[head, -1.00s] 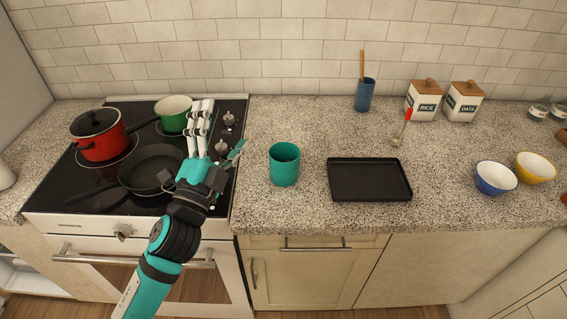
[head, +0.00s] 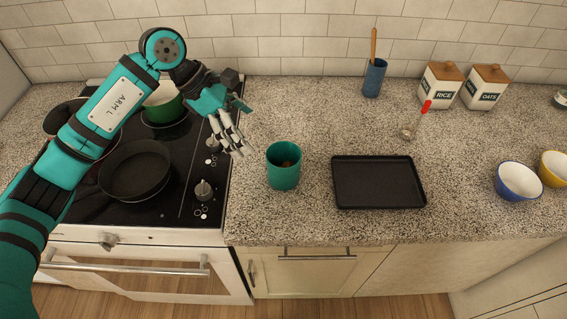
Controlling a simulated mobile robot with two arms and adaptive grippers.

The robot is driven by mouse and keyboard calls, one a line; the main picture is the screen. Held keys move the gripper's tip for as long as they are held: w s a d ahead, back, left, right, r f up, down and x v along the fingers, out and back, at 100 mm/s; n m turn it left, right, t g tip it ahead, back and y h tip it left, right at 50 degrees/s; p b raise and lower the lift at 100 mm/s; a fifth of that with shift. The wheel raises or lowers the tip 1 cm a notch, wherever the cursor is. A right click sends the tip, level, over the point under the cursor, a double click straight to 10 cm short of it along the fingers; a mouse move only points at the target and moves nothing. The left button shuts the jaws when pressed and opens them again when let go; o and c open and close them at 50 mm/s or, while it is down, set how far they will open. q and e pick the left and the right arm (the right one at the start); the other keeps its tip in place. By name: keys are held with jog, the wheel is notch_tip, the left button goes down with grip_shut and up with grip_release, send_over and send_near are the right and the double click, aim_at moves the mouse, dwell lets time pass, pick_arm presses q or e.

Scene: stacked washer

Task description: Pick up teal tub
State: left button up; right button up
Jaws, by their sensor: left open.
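The teal tub (head: 283,172) stands upright on the speckled counter, just right of the stove. My left gripper (head: 242,150) is open and empty. Its white fingers point down and right, above the stove's right edge, to the upper left of the tub and apart from it. My right gripper is not in view.
A black tray (head: 378,184) lies right of the tub. A stove (head: 190,215) with a black pan (head: 136,172) and a green pot (head: 164,104) is at left. A blue utensil holder (head: 374,78) stands behind. Counter between tub and wall is clear.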

pick_arm(q)
jog(key=p, duration=0.3)
send_near(285, 165)
jog(key=x, duration=0.4)
jog(key=shift+s+f, duration=0.1)
jog(key=shift+f, duration=0.15)
jog(key=shift+d+f+p, duration=0.15)
jog(key=shift+d+p, duration=0.05)
jog(key=shift+p, duration=0.25)
jog(key=p+x, duration=0.2)
jog(key=x, duration=0.2)
jog(key=shift+d+f, duration=0.15)
jog(key=shift+d, duration=0.05)
jog(key=shift+f, duration=0.2)
jog(key=c, duration=1)
jog(key=shift+c, duration=0.4)
jog(key=shift+r, duration=0.1)
